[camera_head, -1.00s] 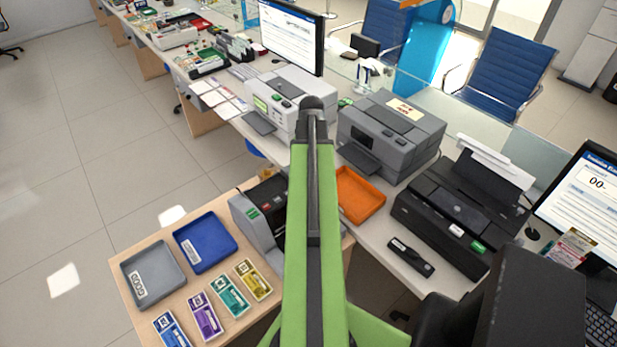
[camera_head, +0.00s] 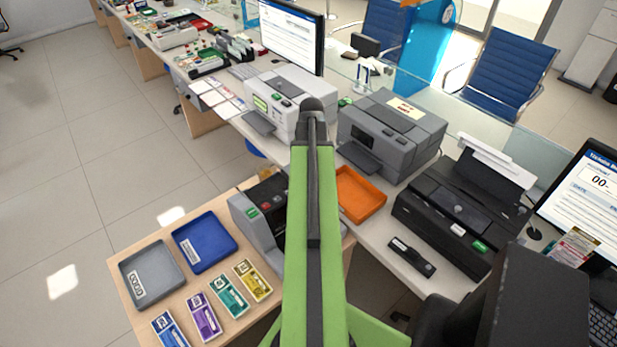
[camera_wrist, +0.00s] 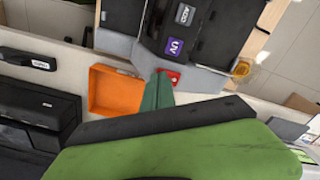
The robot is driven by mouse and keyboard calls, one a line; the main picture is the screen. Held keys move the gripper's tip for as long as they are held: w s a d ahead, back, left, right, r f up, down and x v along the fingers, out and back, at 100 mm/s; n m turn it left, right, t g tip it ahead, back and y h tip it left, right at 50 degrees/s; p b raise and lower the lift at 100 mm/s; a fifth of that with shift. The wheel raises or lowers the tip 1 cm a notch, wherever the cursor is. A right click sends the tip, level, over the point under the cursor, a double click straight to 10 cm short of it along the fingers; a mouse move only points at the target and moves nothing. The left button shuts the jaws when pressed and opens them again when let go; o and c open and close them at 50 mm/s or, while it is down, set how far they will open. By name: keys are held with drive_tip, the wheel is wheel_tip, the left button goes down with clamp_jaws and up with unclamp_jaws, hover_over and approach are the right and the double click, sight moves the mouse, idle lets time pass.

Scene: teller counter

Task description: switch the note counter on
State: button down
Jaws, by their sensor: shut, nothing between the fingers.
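The note counter (camera_head: 240,217), a grey and black machine, stands at the back right of the wooden side table in the head view. My green arm hides its right part. In the wrist view the note counter (camera_wrist: 118,47) is at the top, with ADD and UV keys on its black face. A small red switch (camera_wrist: 171,76) shows low on its grey body. My gripper (camera_wrist: 160,82) appears as a narrow dark green tip, shut and empty, beside the red switch. I cannot tell whether it touches. The head view hides my gripper behind the arm.
An orange tray (camera_head: 368,209) lies close by on the counter, with a black printer (camera_head: 461,212) and a small black device (camera_head: 411,257) to its right. Blue (camera_head: 228,259) and grey (camera_head: 175,292) trays and several small coloured boxes are on the side table.

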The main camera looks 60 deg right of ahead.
drive_tip(key=shift+f, duration=0.3)
wheel_tip(320, 180, up, 7)
drive_tip(key=p, duration=0.6)
drive_tip(key=shift+r+p, duration=0.1)
drive_tip(key=shift+p, duration=0.3)
